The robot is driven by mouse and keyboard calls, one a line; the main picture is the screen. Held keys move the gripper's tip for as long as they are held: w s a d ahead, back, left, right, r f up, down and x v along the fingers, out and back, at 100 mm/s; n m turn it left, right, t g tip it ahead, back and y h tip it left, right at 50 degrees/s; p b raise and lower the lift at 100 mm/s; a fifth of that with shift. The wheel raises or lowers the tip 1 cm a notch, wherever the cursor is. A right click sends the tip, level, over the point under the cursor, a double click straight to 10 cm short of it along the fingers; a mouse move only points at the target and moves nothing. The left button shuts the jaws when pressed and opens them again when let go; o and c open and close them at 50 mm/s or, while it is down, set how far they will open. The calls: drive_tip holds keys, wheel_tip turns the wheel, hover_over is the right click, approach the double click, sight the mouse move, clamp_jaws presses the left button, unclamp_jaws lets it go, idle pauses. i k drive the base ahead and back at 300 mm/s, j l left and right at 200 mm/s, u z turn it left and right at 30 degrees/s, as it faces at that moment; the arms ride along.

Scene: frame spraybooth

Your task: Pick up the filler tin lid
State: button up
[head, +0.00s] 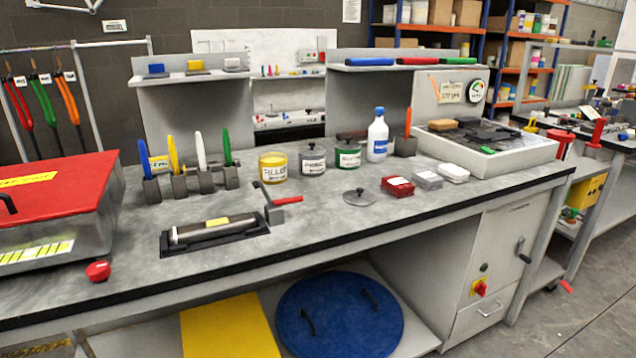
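A round dark grey lid (352,197) with a small knob on top lies flat on the grey workbench (330,224), near the middle. Clear bench top surrounds it. A yellow tin (272,167) with a white label, partly readable as "FILL", stands behind it to the left. A grey tin (313,161) and a green tin (347,158) stand to the right of the yellow tin. My gripper is not in view.
Red, grey and white blocks (398,186) lie right of the lid. A red-handled clamp-like tool (278,205) and a black tray (214,238) lie to its left. A white-and-blue bottle (377,137) stands behind.

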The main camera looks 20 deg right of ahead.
sight(359, 196)
drive_tip(key=z, duration=1.1)
drive_tip(key=i+j+z, duration=0.15)
drive_tip(key=z, duration=0.3)
drive_tip(key=i+j+z, duration=0.3)
drive_tip(key=z, duration=0.15)
drive_tip(key=i+j, duration=0.45)
drive_tip(key=j, duration=0.2)
